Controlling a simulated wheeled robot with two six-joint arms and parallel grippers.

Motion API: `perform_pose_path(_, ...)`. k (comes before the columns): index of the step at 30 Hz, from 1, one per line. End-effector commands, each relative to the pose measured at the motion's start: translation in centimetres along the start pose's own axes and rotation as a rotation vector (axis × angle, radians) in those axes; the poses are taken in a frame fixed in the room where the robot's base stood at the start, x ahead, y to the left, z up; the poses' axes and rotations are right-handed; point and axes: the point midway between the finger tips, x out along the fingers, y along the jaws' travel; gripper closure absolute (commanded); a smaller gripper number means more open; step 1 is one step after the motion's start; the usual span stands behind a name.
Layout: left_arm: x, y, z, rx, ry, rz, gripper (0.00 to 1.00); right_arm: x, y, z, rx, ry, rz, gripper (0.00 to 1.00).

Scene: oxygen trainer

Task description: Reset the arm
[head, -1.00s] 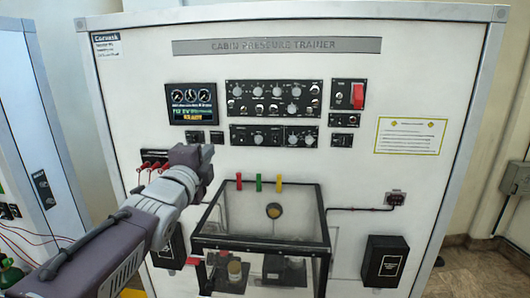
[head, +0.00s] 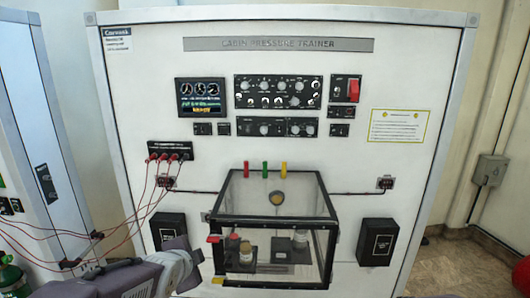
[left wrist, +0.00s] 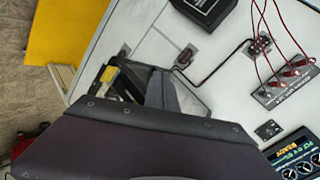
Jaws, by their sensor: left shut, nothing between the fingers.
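My left gripper (head: 190,268) is low at the left in the head view, in front of the lower left of the trainer panel (head: 365,70). It is shut and holds nothing. In the left wrist view its dark fingers (left wrist: 165,90) are partly hidden behind my own wrist housing. The gripper's tip is close to the left side of the clear, black-framed chamber (head: 222,217) in the picture; whether they touch I cannot tell. My right gripper is not in view.
Red leads (head: 150,195) run from a socket strip (head: 170,148) down past my left arm. Black boxes (head: 377,242) flank the chamber. A grey-white cabinet (head: 40,120) stands at the left, with a green cylinder (head: 12,278) below. The floor at right is mostly clear.

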Motion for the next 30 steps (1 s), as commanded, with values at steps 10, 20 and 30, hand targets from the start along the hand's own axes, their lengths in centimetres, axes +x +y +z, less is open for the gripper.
perform_pose_path(10, -5.1, 23.6, 10.0, -0.917, -0.617, 0.504, 1.0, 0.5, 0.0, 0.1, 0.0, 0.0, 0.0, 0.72)
perform_pose_path(20, -6.2, 24.7, 10.3, -1.131, -0.739, 0.477, 1.0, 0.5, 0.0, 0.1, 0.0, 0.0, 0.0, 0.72)
perform_pose_path(30, -6.1, 24.6, 10.3, -1.128, -0.735, 0.477, 1.0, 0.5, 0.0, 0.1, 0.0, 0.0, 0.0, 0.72)
